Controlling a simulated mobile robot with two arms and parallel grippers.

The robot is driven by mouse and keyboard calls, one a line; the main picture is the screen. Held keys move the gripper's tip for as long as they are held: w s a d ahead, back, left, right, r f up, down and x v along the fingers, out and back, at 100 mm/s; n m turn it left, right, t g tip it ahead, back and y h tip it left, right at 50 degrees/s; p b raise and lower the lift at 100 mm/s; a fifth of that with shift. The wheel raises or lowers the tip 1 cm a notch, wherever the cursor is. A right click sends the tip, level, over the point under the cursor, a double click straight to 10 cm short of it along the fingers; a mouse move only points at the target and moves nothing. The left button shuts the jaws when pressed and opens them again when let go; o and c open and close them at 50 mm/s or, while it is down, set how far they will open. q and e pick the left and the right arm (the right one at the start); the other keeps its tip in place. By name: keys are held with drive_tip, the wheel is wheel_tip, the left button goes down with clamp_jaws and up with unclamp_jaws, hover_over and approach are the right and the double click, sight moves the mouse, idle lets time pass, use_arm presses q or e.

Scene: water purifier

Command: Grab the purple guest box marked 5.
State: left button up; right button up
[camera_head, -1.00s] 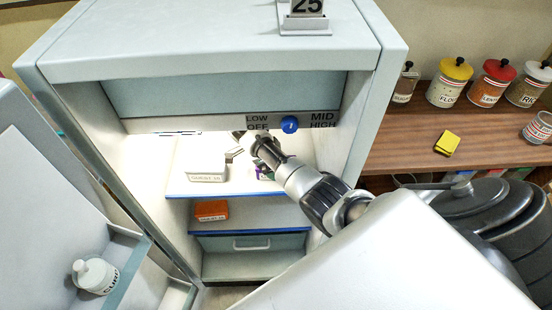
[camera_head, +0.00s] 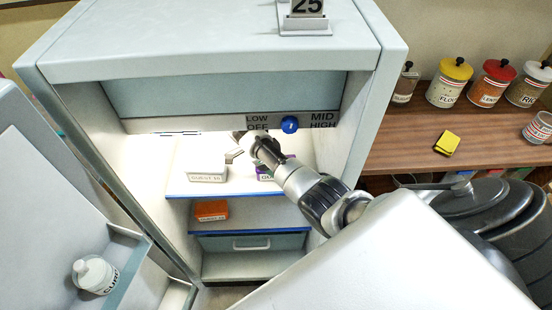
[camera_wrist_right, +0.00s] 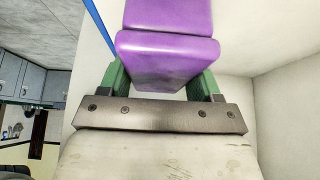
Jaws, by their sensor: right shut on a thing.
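The purple guest box (camera_wrist_right: 167,52) fills the top middle of the right wrist view, between the green fingers of my right gripper (camera_wrist_right: 160,82). The gripper is shut on it. In the head view my right gripper (camera_head: 243,149) reaches into the open fridge (camera_head: 100,55). Part of the purple box (camera_head: 264,174) shows on the upper shelf (camera_head: 215,194), partly hidden behind my arm. Its label is only partly visible, and I cannot read a number. My left gripper is not in view.
A white guest box (camera_head: 207,173) stands left of the purple one on the same shelf. An orange box (camera_head: 211,211) is on the shelf below. The open fridge door (camera_head: 50,190) holds a white bottle (camera_head: 95,274). Jars stand on the wooden counter (camera_head: 405,140) at right.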

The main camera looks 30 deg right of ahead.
drive_tip(key=shift+c, duration=0.9)
drive_tip(key=shift+r, duration=0.1)
